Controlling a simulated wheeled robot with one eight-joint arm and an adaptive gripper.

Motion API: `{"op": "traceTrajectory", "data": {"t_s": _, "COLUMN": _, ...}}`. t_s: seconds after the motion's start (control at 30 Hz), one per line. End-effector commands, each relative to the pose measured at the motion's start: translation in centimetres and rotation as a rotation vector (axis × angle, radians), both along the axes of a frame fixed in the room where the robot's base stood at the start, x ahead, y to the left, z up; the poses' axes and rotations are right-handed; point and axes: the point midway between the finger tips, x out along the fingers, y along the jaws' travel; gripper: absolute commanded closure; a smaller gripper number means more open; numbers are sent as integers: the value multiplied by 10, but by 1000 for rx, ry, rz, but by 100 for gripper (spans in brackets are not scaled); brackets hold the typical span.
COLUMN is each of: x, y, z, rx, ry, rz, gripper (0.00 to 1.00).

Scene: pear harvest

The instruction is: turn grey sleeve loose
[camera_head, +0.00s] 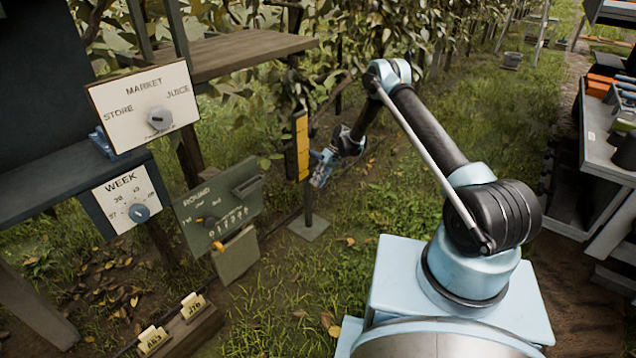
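My gripper (322,167) is at the end of my arm, low and left of the arm's elbow. It is beside the right side of a yellow and black upright box (302,146) on a thin post. I cannot tell whether it touches the box, or whether its fingers are open or closed on something. I cannot make out a grey sleeve for certain; one may be hidden by my gripper or too small to see.
At left stand a MARKET board (120,112) with a grey knob (160,118), a WEEK board (115,205) with a blue knob, and a green ROUND panel (190,210). A wooden shelf (240,52) is behind. A grey bench (608,145) stands right. Grass lies between.

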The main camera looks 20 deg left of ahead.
Motion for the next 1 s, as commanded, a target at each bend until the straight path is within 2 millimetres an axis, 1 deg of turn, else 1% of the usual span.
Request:
{"op": "traceTrajectory", "data": {"t_s": 0.13, "x": 3, "y": -2, "z": -2, "rx": 1, "ry": 8, "rz": -5, "gripper": 100}}
{"op": "traceTrajectory", "data": {"t_s": 0.43, "x": 4, "y": -3, "z": -2, "rx": 42, "ry": 111, "rz": -7, "gripper": 100}}
{"op": "traceTrajectory", "data": {"t_s": 0.73, "x": 5, "y": -4, "z": -2, "rx": 45, "ry": 117, "rz": -9, "gripper": 100}}
{"op": "traceTrajectory", "data": {"t_s": 0.77, "x": 5, "y": -4, "z": -2, "rx": 45, "ry": 117, "rz": -9, "gripper": 78}}
{"op": "traceTrajectory", "data": {"t_s": 0.8, "x": 5, "y": -4, "z": -2, "rx": 45, "ry": 117, "rz": -9, "gripper": 69}}
{"op": "traceTrajectory", "data": {"t_s": 0.83, "x": 4, "y": -4, "z": -2, "rx": 45, "ry": 117, "rz": -9, "gripper": 62}}
{"op": "traceTrajectory", "data": {"t_s": 0.87, "x": 4, "y": -4, "z": -2, "rx": 45, "ry": 117, "rz": -8, "gripper": 61}}
{"op": "traceTrajectory", "data": {"t_s": 1.0, "x": 3, "y": -3, "z": -1, "rx": 47, "ry": 118, "rz": -6, "gripper": 61}}
